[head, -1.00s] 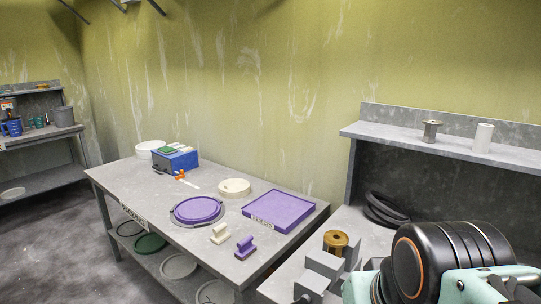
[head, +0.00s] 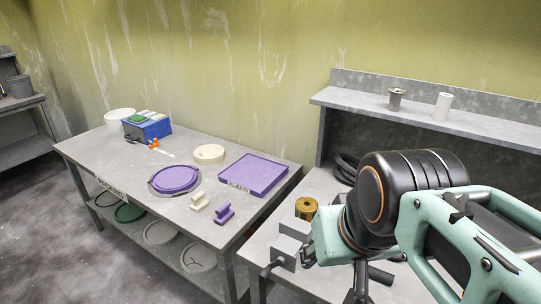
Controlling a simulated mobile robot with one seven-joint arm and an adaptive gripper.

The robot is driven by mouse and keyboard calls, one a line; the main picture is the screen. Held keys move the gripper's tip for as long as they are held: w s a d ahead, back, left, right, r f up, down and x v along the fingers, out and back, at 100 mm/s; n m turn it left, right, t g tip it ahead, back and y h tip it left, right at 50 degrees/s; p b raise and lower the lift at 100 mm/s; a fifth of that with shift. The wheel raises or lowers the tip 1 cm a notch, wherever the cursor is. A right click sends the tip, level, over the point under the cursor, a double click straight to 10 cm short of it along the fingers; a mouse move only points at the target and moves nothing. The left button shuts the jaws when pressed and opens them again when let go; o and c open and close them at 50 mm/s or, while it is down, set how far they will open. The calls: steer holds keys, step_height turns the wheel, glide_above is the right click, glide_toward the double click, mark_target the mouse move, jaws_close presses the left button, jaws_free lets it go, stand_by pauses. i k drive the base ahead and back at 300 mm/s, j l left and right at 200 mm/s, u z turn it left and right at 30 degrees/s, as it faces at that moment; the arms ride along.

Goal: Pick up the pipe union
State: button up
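No part is labelled as the pipe union, so I cannot tell for sure which one it is. A brass-coloured, round, flanged piece with a hole in its top (head: 306,208) stands upright by the grey vise-like blocks (head: 289,246) on the right bench. A dull metal spool-shaped piece (head: 395,98) stands on the shelf above. My teal and black arm crosses the lower right and hides part of the bench. I cannot make out my gripper's fingertips.
The left table (head: 120,155) holds a purple tray (head: 253,174), a purple round lid (head: 174,179), a cream ring (head: 208,153), a blue box (head: 148,129) and cream and purple handled blocks. A white cylinder (head: 442,106) stands on the shelf (head: 350,99). Black rings (head: 346,168) lie behind my arm.

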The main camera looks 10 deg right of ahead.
mark_target(307, 205)
steer(key=i+j+z, duration=0.1)
steer(key=j, duration=0.75)
steer(key=i+j+z, duration=0.1)
steer(key=j, duration=0.7)
steer(key=i, duration=0.1)
